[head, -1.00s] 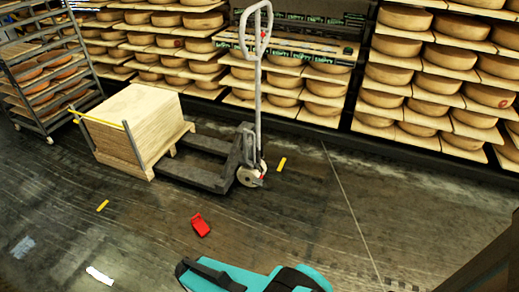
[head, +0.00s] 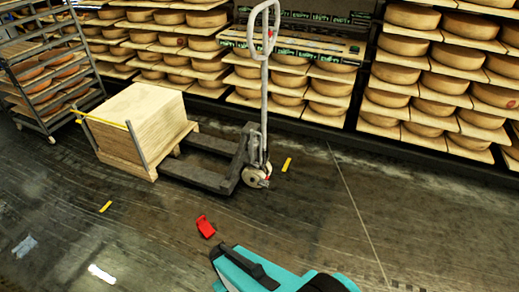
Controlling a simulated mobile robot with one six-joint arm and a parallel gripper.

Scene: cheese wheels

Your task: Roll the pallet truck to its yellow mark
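The pallet truck (head: 205,178) stands on the floor left of centre in the head view. Its forks point left, and its upright handle (head: 264,85) ends in a pale loop. The fork tips meet the wooden pallet (head: 140,170) under a pale block-like load (head: 140,115); how far they reach under it is hidden. One short yellow mark (head: 287,164) lies just right of the truck's wheel. Another yellow mark (head: 105,207) lies in front of the pallet. A teal and black part of my own body shows at the bottom, well apart from the truck. No gripper fingers show.
A red object (head: 205,227) lies on the floor between the truck and me. Shelves of cheese wheels (head: 440,85) line the back. A rack on casters (head: 50,75) stands at left. A whitish patch (head: 101,273) is at lower left. The floor at right is clear.

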